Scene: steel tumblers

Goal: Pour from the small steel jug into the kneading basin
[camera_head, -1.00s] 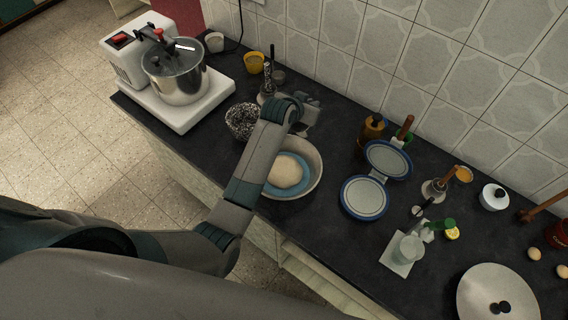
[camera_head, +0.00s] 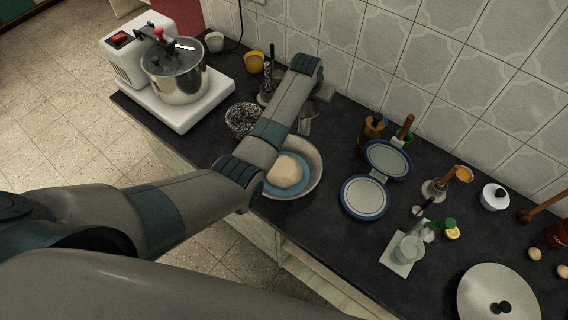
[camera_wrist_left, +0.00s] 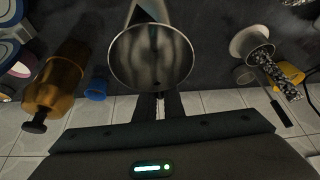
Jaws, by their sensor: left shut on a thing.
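The small steel jug (camera_wrist_left: 152,55) fills the upper middle of the left wrist view, its round mouth towards the camera. My left gripper (camera_wrist_left: 158,104) is shut on it at the near side. In the head view a bit of the steel jug (camera_head: 308,116) shows beside my left forearm, behind the basin; my left gripper is mostly hidden there by the arm. The kneading basin (camera_head: 317,174) stands on the dark counter with a pale ball of dough (camera_head: 286,171) inside, partly covered by my arm. What the jug holds cannot be seen. My right gripper is out of view.
A mixer with a steel pot (camera_head: 176,75) stands at the left. A speckled dark bowl (camera_head: 241,119) and a yellow cup (camera_head: 254,62) stand left of the arm. A blue-rimmed open container (camera_head: 364,197) is right of the basin. An amber bottle (camera_wrist_left: 60,80) shows in the wrist view.

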